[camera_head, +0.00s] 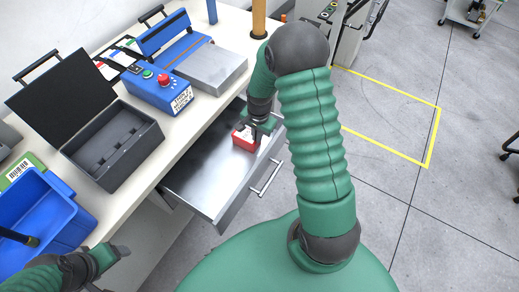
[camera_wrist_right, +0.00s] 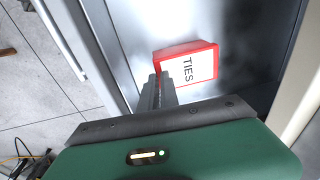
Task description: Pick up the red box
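The red box (camera_head: 245,138) has a white top and lies inside the open metal drawer (camera_head: 197,190). In the right wrist view the red box (camera_wrist_right: 188,64) shows a white label reading "TIES". My right gripper (camera_head: 255,128) reaches down over the drawer, just above and beside the box. In the wrist view its fingers (camera_wrist_right: 158,92) show close together at the box's near left corner; whether they touch it, and how wide they are apart, is unclear.
The drawer's front edge and handle (camera_head: 267,178) lie close to my right gripper. On the white worktop (camera_head: 150,165) above stand an open black case (camera_head: 110,140), a blue tester (camera_head: 158,88) and a blue bin (camera_head: 40,205).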

